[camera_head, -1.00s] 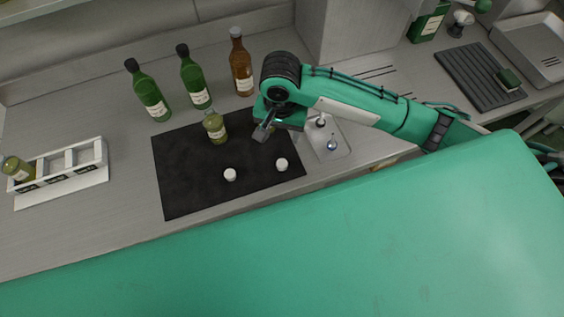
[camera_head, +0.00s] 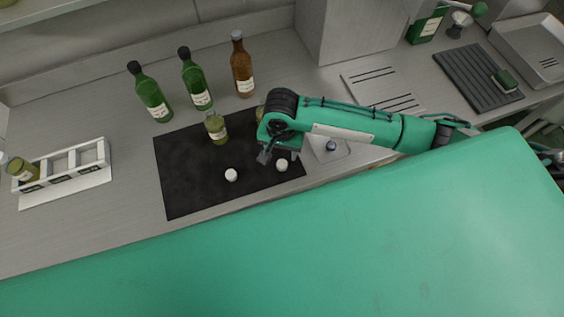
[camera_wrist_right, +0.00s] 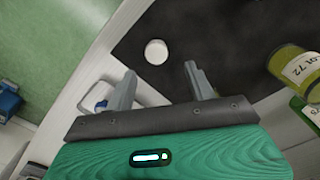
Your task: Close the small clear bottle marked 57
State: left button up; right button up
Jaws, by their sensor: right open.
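A small olive-filled clear bottle (camera_head: 216,128) stands upright on the black mat (camera_head: 190,185). A second small bottle (camera_head: 261,113) is mostly hidden behind my right arm. The wrist view shows a small bottle marked LOT 72 (camera_wrist_right: 295,66); I cannot read a 57 on any label. Two loose white caps lie on the mat, a left cap (camera_head: 231,175) and a right cap (camera_head: 281,165). My right gripper (camera_head: 265,157) is open and empty, above the mat just left of the right cap. In the wrist view a white cap (camera_wrist_right: 156,52) shows beyond the open fingertips (camera_wrist_right: 160,70). My left gripper is out of view.
Two green bottles (camera_head: 155,98) and a brown bottle (camera_head: 242,68) stand behind the mat. A white rack (camera_head: 65,175) at the left holds a small bottle (camera_head: 24,171). A pale tray (camera_head: 335,155) with a blue-topped item lies right of the mat. The mat's front left is clear.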

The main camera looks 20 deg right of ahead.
aim_at(282, 164)
jog(key=shift+s+f+p, duration=0.1)
jog(key=shift+f+p, duration=0.15)
jog(key=shift+p, duration=0.1)
jog(key=f+p, duration=0.1)
jog(key=f, duration=0.2)
jog(key=shift+s+f+p, duration=0.25)
jog(key=shift+s+p, duration=0.1)
jog(key=shift+f, duration=0.6)
jog(key=shift+c, duration=0.4)
jog(key=c, duration=0.9)
